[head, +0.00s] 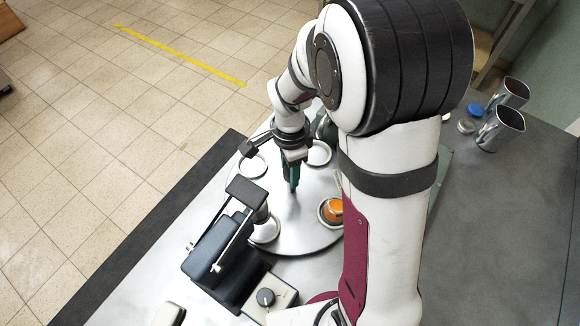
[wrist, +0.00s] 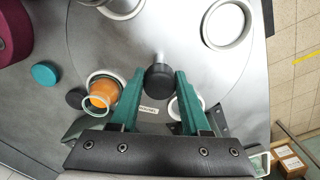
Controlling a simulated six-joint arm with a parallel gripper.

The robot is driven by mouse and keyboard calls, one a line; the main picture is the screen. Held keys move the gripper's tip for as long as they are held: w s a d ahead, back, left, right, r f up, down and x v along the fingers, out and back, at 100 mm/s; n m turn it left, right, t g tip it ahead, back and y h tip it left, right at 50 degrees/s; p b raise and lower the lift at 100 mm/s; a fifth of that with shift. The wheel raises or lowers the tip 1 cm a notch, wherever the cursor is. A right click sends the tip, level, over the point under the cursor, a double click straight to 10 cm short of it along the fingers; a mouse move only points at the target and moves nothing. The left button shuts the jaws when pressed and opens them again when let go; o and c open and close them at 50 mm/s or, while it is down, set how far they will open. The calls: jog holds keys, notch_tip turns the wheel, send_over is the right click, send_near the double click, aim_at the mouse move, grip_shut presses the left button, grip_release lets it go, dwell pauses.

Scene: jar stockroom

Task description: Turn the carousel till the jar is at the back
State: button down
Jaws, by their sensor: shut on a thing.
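The carousel (head: 300,238) is a round grey metal disc on the bench, with several white-rimmed ring seats; its plate also shows in the wrist view (wrist: 200,62). The jar (head: 332,210), with orange contents, sits in a seat at the disc's right-front side in the head view. In the wrist view the jar (wrist: 104,92) is left of my fingers. My gripper (head: 292,182) points down over the disc. In the wrist view my gripper's teal fingers (wrist: 160,88) are shut on a black-topped knob (wrist: 160,77) on a metal post. The head view hides the knob.
A black device (head: 225,255) with a dial box (head: 267,297) stands close to the disc's front left. Two metal cups (head: 500,128) and a blue-lidded container (head: 475,111) are at the back right. A teal cap (wrist: 44,74) lies outside the disc.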

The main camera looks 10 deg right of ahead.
dwell(0.4)
jog(key=shift+c, duration=1.9)
grip_release()
notch_tip(320, 180, up, 16)
jog(key=s+f+n+y, duration=0.1)
jog(key=s+n, duration=0.4)
jog(key=s, duration=0.5)
jog(key=s+a+f+n, duration=0.1)
jog(key=s+n, duration=0.4)
jog(key=s, duration=0.5)
jog(key=shift+s+f+y, duration=0.2)
jog(key=shift+f+y, duration=0.2)
jog(key=shift+f, duration=0.45)
